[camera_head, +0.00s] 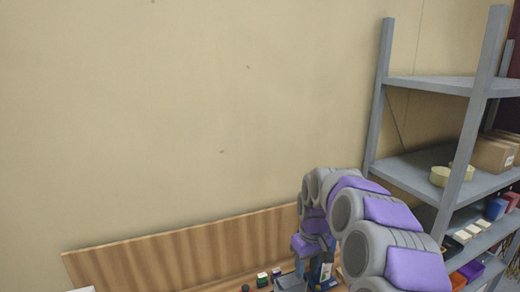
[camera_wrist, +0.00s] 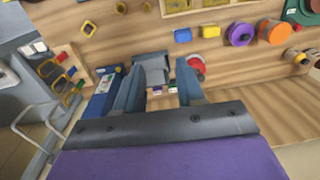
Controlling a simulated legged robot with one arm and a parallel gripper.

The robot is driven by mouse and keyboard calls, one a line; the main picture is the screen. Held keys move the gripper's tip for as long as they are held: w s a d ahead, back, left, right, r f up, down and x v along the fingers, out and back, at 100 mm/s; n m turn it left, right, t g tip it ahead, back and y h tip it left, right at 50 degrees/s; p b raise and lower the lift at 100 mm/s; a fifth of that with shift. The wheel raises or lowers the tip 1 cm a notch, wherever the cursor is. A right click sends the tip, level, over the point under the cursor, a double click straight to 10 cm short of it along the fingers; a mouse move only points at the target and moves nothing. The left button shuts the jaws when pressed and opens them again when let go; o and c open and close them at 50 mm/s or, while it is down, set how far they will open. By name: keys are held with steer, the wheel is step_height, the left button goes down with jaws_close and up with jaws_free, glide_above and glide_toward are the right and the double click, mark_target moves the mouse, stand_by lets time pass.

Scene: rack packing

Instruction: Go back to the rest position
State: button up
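My gripper (camera_wrist: 158,78) is seen from behind in the wrist view, with its two grey-blue fingers apart. A grey block-like object (camera_wrist: 152,68) shows between and beyond the fingertips; I see no grip on it. In the head view my grey and purple arm reaches down at the lower right, over the wooden workbench (camera_head: 180,252). The fingertips are hard to make out there. A blue box (camera_wrist: 100,100) stands close to the left finger in the wrist view. A blue and white box (camera_head: 326,270) shows by the arm in the head view.
A grey metal rack (camera_head: 408,175) with cartons (camera_head: 492,155), tape rolls (camera_head: 440,176) and colored bins stands at the right. The wooden bench surface (camera_wrist: 240,65) holds a purple roll (camera_wrist: 240,34), an orange roll (camera_wrist: 271,31) and small items. Space above the bench's left is clear.

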steer(key=s+a+m+b, duration=0.1)
steer(key=s+b, duration=0.3)
steer(key=s, duration=1.5)
steer(key=s+d+f+m+b, duration=0.1)
steer(key=s+f, duration=0.2)
steer(key=s, duration=0.7)
steer(key=s+d+f+m+g+b, duration=0.1)
steer(key=s+f, duration=0.3)
steer(key=s, duration=0.6)
steer(key=shift+s+m+g+h+b, duration=0.25)
steer(key=shift+m+g+h+b, duration=0.05)
steer(key=shift+m+b, duration=0.5)
steer(key=shift+d, duration=0.1)
